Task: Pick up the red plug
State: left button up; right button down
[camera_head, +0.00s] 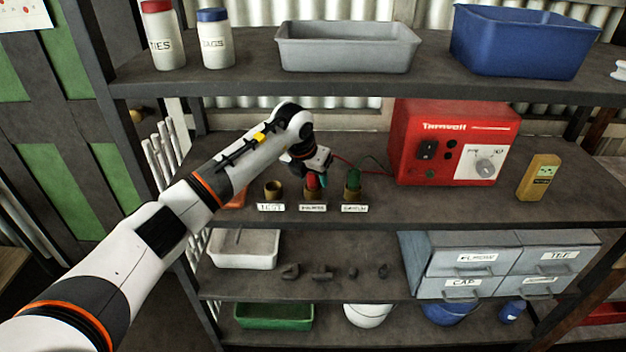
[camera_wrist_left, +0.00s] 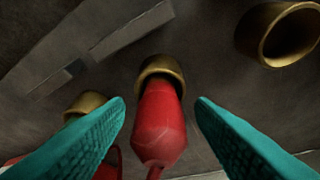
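The red plug (camera_head: 312,181) stands in the middle brass cup (camera_head: 313,193) on the middle shelf. In the left wrist view the red plug (camera_wrist_left: 160,128) sits with its far end in its brass cup (camera_wrist_left: 158,66). My left gripper (camera_head: 318,180) is at the plug, partly hiding it in the head view. In the left wrist view its two teal fingers (camera_wrist_left: 160,110) are apart, one on each side of the plug, with gaps visible between. My right gripper is not in view.
A green plug (camera_head: 354,180) stands in the cup to the right. An empty brass cup (camera_head: 272,190) is to the left. A red machine (camera_head: 452,140) and a yellow meter (camera_head: 539,177) stand farther right. The upper shelf (camera_head: 250,82) hangs above my left gripper.

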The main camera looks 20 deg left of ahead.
pick_arm(q)
jog(key=c, duration=0.9)
jog(key=shift+r, duration=0.15)
